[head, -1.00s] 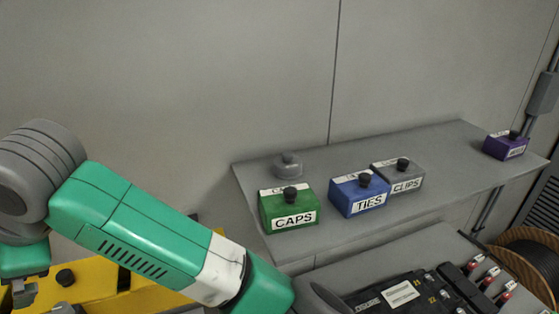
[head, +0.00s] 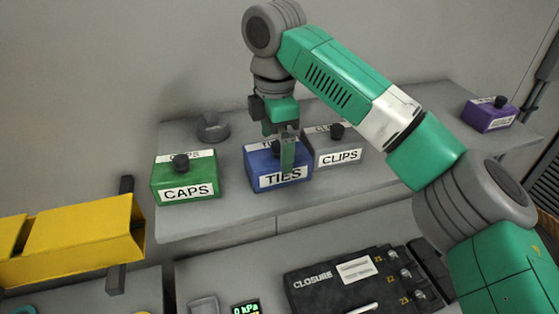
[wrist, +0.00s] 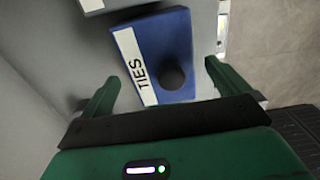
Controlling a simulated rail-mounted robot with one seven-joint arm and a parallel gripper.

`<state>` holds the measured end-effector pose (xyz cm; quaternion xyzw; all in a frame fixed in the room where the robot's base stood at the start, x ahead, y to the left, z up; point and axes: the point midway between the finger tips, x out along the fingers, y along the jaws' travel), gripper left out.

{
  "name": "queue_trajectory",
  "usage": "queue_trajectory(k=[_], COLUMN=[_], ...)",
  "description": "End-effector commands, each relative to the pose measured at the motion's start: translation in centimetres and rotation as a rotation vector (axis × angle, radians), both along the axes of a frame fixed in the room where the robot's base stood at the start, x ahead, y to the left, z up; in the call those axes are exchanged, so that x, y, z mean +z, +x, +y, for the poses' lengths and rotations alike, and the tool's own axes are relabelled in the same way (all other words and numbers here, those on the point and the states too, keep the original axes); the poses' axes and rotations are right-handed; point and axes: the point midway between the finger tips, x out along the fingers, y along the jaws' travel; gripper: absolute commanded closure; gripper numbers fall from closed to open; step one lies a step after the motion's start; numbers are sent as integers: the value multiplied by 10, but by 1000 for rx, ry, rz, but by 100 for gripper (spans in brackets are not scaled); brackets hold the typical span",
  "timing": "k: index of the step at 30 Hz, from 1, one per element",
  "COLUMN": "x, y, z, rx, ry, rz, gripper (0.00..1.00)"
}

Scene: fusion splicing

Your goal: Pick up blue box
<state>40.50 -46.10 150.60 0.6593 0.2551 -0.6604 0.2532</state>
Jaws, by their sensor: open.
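The blue box (head: 262,170), labelled TIES with a dark knob on top, sits on the grey shelf between the green and grey boxes. My gripper (head: 287,155) is over the blue box in the head view, with a finger in front of its knob. In the wrist view the blue box (wrist: 170,50) lies ahead, between the two spread green fingers. My gripper (wrist: 160,85) is open and empty, with the knob (wrist: 171,76) between its fingers. I cannot tell the exact height of the fingers above the box.
The green CAPS box (head: 185,177) stands left of the blue box. The grey CLIPS box (head: 338,147) is close on its right. A purple box (head: 490,114) is far right on the shelf (head: 225,215). A black CLOSURE case (head: 335,285) lies below. A grey knob-like object (head: 212,127) is behind.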

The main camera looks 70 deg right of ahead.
Motion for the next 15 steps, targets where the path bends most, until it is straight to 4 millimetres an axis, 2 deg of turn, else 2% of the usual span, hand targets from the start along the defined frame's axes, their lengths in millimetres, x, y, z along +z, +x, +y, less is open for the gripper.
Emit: queue_trajectory(k=[3, 9, 15], x=[-6, -41, -52], y=[-1, -2, -1], z=[0, 1, 2], rx=[0, 0, 1], ry=[-2, -1, -1], rz=[1, 1, -2], gripper=[0, 0, 0])
